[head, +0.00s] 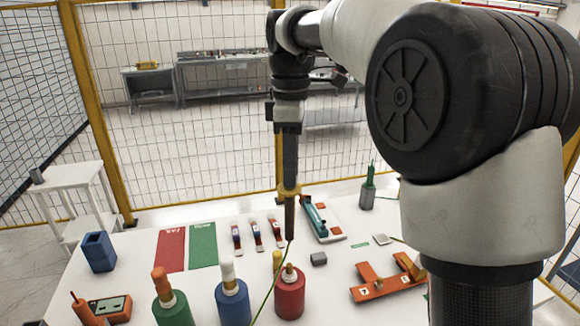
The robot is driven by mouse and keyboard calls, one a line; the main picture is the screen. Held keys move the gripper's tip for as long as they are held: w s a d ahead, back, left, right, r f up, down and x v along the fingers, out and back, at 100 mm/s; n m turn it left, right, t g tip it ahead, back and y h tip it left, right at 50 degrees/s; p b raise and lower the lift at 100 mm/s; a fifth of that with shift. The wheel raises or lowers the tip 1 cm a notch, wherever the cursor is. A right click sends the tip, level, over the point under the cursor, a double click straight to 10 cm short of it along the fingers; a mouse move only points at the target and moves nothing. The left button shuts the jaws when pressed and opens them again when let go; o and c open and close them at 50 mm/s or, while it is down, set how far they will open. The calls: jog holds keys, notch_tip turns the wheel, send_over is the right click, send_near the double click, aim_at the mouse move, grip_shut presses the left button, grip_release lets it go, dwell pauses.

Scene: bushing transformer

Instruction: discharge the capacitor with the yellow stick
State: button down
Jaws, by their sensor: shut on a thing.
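My gripper (289,180) points straight down over the middle of the table and is shut on a stick. The stick (290,218) shows a yellow collar and a dark lower part; the fingers hide its upper part. A thin green-yellow wire runs from near its lower end to the table's front. I cannot tell which thing is the capacitor.
On the white table (135,245) lie a red card (170,249), a green card (203,244), a teal device (318,215), a grey block (318,259) and orange brackets (385,284). A blue holder (99,252) stands left. A wire fence (200,130) closes the back.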

jog(key=shift+f+b, duration=1.25)
jog(key=shift+f, duration=1.15)
jog(key=shift+f+b, duration=0.6)
jog(key=shift+f, duration=0.7)
dwell(4.3)
